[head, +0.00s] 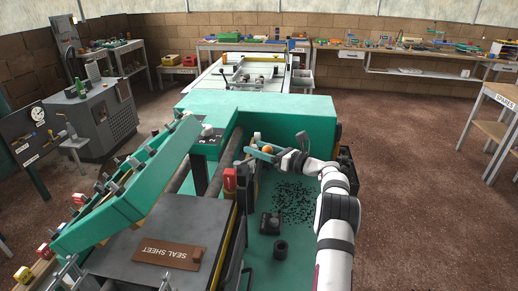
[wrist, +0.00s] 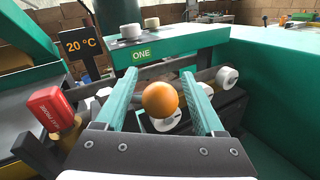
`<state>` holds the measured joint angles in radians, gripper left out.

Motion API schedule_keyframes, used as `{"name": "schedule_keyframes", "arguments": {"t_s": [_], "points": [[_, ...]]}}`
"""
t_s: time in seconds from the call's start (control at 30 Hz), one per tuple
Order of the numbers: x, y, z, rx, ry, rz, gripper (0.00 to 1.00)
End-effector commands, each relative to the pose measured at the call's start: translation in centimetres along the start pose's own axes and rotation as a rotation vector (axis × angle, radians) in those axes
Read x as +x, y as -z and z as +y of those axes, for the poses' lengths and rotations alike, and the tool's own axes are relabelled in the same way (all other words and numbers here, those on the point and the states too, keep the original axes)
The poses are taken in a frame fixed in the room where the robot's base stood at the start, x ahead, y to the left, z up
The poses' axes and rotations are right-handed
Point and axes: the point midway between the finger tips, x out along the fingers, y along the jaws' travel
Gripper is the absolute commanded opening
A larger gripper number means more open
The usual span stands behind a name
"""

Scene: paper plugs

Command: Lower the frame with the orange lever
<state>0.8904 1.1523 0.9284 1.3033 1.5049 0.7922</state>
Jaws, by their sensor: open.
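The orange lever shows as a round orange knob (wrist: 160,99) in the wrist view, with a pale disc below it. In the head view the knob (head: 267,149) is small, at the end of my arm. My gripper (wrist: 158,77) is open, with one teal finger on each side of the knob. I cannot tell whether either finger touches it. In the head view my gripper (head: 262,153) is at the knob too. The long green frame (head: 125,190) stands tilted up at the left, with several clamps along it. Most of the lever's shaft is hidden.
A dark plate with a brown SEAL SHEET (head: 168,253) lies in front of the frame. A red block (wrist: 48,108) and a 20 °C display (wrist: 80,43) stand left of my gripper. A green housing (head: 290,122) rises behind. Black bits (head: 293,203) lie on the green bed.

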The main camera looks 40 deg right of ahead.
Motion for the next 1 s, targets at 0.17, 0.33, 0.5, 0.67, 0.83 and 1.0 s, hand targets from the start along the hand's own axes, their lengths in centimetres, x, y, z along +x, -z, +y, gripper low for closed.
{"name": "schedule_keyframes", "arguments": {"t_s": [0.17,0.33,0.5,0.67,0.83,1.0], "points": [[-1.8,-0.1,-0.1,0.0,0.003,-0.001,0.71],[-5.8,-0.1,-0.1,0.0,0.004,-0.002,0.71],[-10.6,-0.1,-0.1,0.001,0.005,-0.001,0.71],[-14.1,0.0,-0.1,0.001,0.003,0.0,0.71],[-15.7,0.1,0.0,0.001,0.001,0.001,0.71],[-15.8,0.1,0.0,0.0,0.0,0.002,0.71]]}}
